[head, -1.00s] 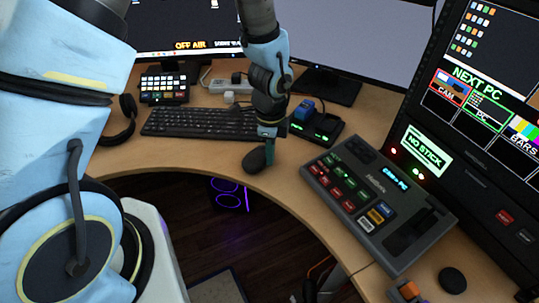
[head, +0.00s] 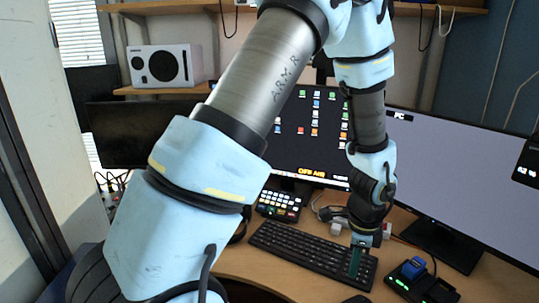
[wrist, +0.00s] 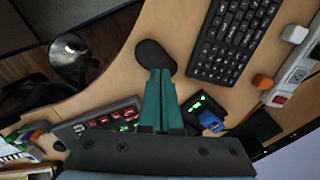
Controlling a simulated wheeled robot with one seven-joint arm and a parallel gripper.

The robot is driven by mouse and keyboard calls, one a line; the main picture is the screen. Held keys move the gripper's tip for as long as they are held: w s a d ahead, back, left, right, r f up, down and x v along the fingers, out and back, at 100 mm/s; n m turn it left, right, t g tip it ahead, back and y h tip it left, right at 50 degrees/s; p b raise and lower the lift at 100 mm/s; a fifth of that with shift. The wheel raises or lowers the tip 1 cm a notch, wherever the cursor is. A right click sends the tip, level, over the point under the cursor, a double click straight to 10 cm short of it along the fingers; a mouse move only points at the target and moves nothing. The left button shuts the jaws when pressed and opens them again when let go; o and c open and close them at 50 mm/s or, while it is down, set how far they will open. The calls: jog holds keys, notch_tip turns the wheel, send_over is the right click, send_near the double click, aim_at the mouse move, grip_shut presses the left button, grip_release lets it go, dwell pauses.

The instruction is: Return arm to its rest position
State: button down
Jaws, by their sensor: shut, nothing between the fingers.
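My gripper (head: 355,265) hangs pointing down over the desk, in front of the right end of the black keyboard (head: 300,247) in the head view. Its teal fingers are together and hold nothing. In the wrist view my gripper (wrist: 160,74) shows both fingertips side by side, overlapping the near edge of the dark mouse (wrist: 153,55). I cannot tell how high the tips are above the desk. My arm is raised and bent across the middle of the head view, hiding part of the monitor and desk.
A dock (head: 422,290) with a blue item (head: 412,267) stands right of the gripper. A button pad (head: 279,205) and monitors (head: 310,135) stand behind. The wrist view shows a control panel (wrist: 108,118), power strip (wrist: 296,76) and curved desk edge.

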jog(key=w+a+r+n, duration=0.6)
jog(key=a+n, duration=0.1)
jog(key=a, duration=0.3)
jog(key=a+r+n, duration=0.4)
jog(key=a+n, duration=0.3)
jog(key=a, duration=0.2)
jog(key=a+r+n+t, duration=0.1)
jog(key=a+r+n, duration=0.3)
jog(key=a+n, duration=0.3)
jog(key=a, duration=0.3)
jog(key=shift+s+n, duration=0.3)
jog(key=shift+n, duration=0.1)
